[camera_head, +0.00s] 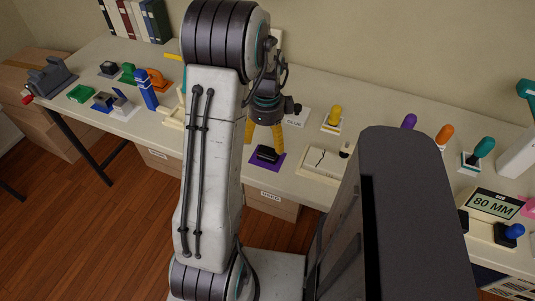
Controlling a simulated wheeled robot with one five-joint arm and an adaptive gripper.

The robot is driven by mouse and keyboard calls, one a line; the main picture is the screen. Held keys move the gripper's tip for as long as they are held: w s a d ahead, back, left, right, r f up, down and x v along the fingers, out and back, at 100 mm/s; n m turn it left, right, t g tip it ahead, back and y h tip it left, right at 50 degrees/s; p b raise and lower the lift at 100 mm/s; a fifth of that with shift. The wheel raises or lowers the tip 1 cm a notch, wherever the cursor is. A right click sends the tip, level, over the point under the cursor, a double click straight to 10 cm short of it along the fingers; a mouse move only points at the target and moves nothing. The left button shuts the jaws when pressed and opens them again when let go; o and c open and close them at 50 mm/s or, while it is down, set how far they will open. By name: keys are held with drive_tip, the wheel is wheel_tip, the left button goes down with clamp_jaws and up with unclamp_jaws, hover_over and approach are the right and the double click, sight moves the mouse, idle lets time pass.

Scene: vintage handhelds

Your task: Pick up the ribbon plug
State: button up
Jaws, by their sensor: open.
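A small dark block (267,153), which looks like the ribbon plug, lies on a purple square mat (275,166) near the table's front edge. My gripper (264,140) points down with its yellow fingers spread, one to each side above the block. Nothing shows between the fingers. The view does not settle how much height is left between fingertips and block. My arm hides part of the table to the left of the mat.
A cream box with a dark line (318,161) stands just right of the mat. A yellow-knobbed piece (334,118) stands behind. Blue (146,90), green and orange items are at the left. A display reading 80 MM (494,204) is at the right.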

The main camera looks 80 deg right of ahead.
sight(267, 153)
drive_tip(key=shift+a+f, duration=0.1)
drive_tip(key=shift+f, duration=3.5)
drive_tip(key=c, duration=1.3)
drive_tip(key=shift+r, duration=0.2)
drive_tip(key=shift+r, duration=0.65)
wheel_tip(267, 153, up, 3)
drive_tip(key=shift+f, duration=0.1)
drive_tip(key=s+r, duration=0.2)
drive_tip(key=s, duration=0.2)
drive_tip(key=s+r, duration=0.2)
drive_tip(key=s, duration=0.1)
drive_tip(key=s+r, duration=0.2)
drive_tip(key=s, duration=0.2)
drive_tip(key=shift+s+r, duration=0.3)
drive_tip(key=shift+s, duration=0.05)
